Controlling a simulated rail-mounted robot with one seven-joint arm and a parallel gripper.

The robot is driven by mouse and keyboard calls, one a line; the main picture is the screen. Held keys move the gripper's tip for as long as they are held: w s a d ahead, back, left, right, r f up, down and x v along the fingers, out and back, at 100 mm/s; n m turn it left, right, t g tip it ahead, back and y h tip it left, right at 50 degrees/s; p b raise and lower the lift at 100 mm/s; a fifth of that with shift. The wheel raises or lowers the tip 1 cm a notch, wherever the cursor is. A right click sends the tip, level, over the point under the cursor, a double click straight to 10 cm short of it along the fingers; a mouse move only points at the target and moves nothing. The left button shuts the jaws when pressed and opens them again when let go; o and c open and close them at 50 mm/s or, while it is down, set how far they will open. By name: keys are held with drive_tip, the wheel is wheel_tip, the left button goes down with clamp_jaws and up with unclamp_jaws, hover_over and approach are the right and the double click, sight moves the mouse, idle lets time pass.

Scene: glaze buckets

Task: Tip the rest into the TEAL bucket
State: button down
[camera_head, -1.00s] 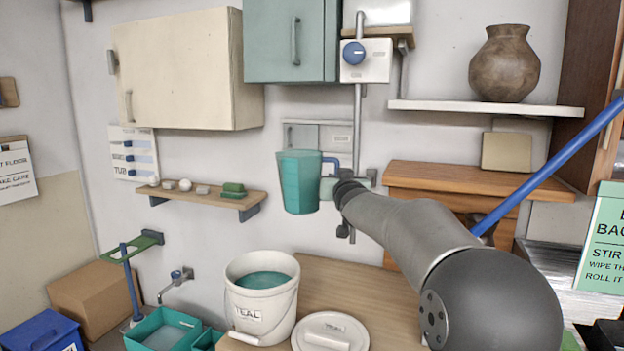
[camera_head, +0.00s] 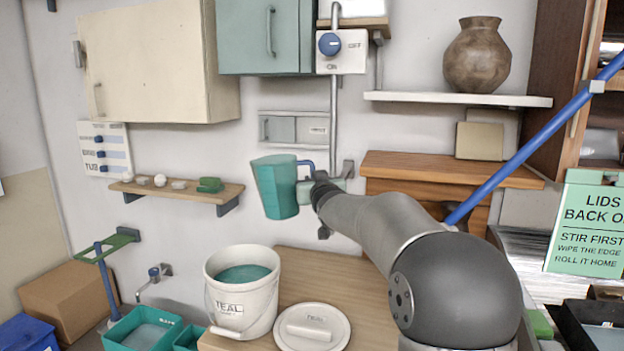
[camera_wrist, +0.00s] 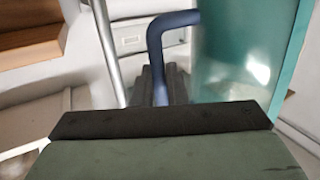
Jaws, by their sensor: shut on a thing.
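A teal jug (camera_head: 276,187) with a blue handle is held in the air by my gripper (camera_head: 316,188), slightly tilted with its top toward the left. In the wrist view my gripper (camera_wrist: 165,95) is shut on the blue handle (camera_wrist: 160,50), and the jug's side (camera_wrist: 240,55) fills the right. The white bucket labelled TEAL (camera_head: 240,300) stands upright on the wooden bench, below and slightly left of the jug, open, with teal glaze (camera_head: 244,273) inside. Its lid (camera_head: 312,328) lies flat on the bench at its right. The jug's contents are hidden.
A small wooden shelf (camera_head: 180,193) with small items is left of the jug. A cream cabinet (camera_head: 145,62) and a teal cabinet (camera_head: 270,38) hang above. A vertical pipe (camera_head: 334,110) runs behind. A blue pole (camera_head: 530,140) slants at the right.

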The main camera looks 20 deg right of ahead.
sight(313, 167)
wheel_tip(313, 167, up, 4)
drive_tip(key=n+g+p, duration=0.1)
drive_tip(key=n+p, duration=0.3)
drive_tip(key=n, duration=0.1)
drive_tip(key=shift+f, duration=0.2)
drive_tip(key=shift+f+n+h+b, duration=0.45)
drive_tip(key=shift+n+b, duration=0.15)
drive_tip(key=shift+b, duration=0.6)
drive_tip(key=shift+w+a+n+g+b, duration=0.1)
drive_tip(key=shift+a+n+g+b, duration=0.2)
drive_tip(key=shift+g+b, duration=0.15)
drive_tip(key=shift+d, duration=0.1)
